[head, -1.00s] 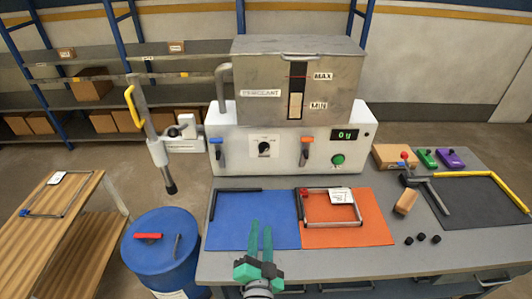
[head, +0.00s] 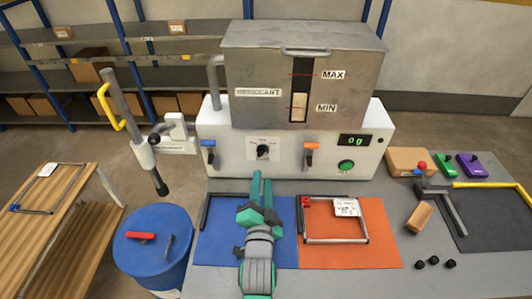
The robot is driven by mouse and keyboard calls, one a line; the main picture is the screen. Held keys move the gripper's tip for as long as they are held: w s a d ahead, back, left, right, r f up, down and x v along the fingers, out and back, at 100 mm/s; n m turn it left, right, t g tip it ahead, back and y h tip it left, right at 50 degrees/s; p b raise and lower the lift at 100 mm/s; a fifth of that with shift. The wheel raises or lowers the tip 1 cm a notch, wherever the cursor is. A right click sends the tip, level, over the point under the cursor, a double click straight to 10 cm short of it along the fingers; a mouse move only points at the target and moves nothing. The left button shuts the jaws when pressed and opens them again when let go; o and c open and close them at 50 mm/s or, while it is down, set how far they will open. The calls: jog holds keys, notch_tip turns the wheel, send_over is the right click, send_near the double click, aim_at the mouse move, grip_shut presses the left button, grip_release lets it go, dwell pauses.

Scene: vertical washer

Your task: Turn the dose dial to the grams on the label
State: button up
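The dose dial (head: 263,152) is a black knob on a white plate on the front of the white machine (head: 380,150). Its pointer setting is too small to read. The green display (head: 354,141) reads "0 g". A white label (head: 346,207) with handwriting hangs on the frame on the orange mat; its text is too small to read. My green gripper (head: 262,182) is over the blue mat, below and in front of the dial, apart from it. Its two fingers point toward the machine with a narrow gap between them, and nothing shows between them.
A blue lever (head: 208,150) and an orange lever (head: 309,150) flank the dial. A green button (head: 346,166) is at the right. A wooden block (head: 421,217) lies right.

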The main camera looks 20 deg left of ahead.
aim_at(264, 154)
jog(key=x, duration=1)
jog(key=shift+w, duration=0.15)
grip_shut()
